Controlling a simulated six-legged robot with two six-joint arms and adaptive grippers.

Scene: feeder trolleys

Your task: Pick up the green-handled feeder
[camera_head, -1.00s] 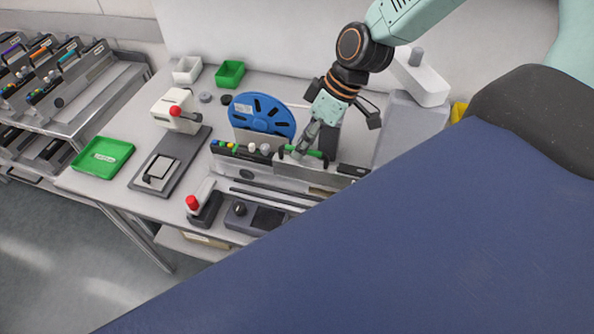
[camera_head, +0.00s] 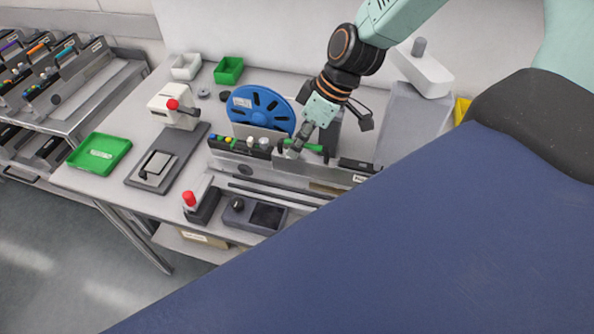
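The feeder with the green handle (camera_head: 315,147) stands on the bench, a long grey body in front of a blue reel (camera_head: 262,109). My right gripper (camera_head: 296,149) reaches down from the upper right, with its fingers at the green handle. The fingers hide part of the handle, and green shows on both sides of them. I cannot tell whether they are closed around it or only beside it. My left gripper is not in view.
A bench device with a red knob (camera_head: 172,104), a green tray (camera_head: 100,154), a small green bin (camera_head: 229,70) and a white bin (camera_head: 186,67) share the bench. A trolley with several feeders (camera_head: 60,75) stands at left. A blue surface fills the lower right.

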